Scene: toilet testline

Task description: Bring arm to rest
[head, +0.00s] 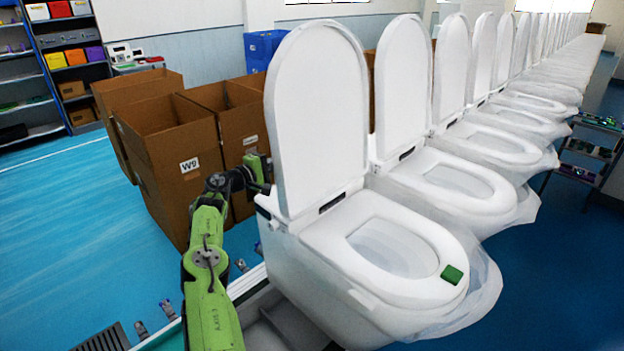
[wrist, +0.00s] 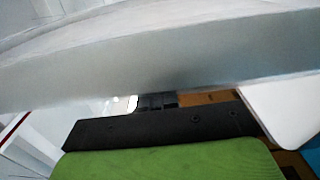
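My green arm rises from the bottom of the head view and bends right at its top. My gripper (head: 262,170) is at the arm's end, beside the left edge of the nearest toilet's raised lid (head: 318,115). The lid partly hides it, and its fingers cannot be made out. In the wrist view, a large pale surface, likely the lid (wrist: 170,55), crosses the picture close to the camera. Below it lie a dark bar and a green part of my arm's end. No held object is visible.
A row of white toilets (head: 455,180) runs to the back right. A green block (head: 452,274) lies on the nearest seat's front rim. Open cardboard boxes (head: 175,165) stand close behind my arm. Blue floor (head: 70,235) is clear at left. A shelf (head: 588,160) stands at right.

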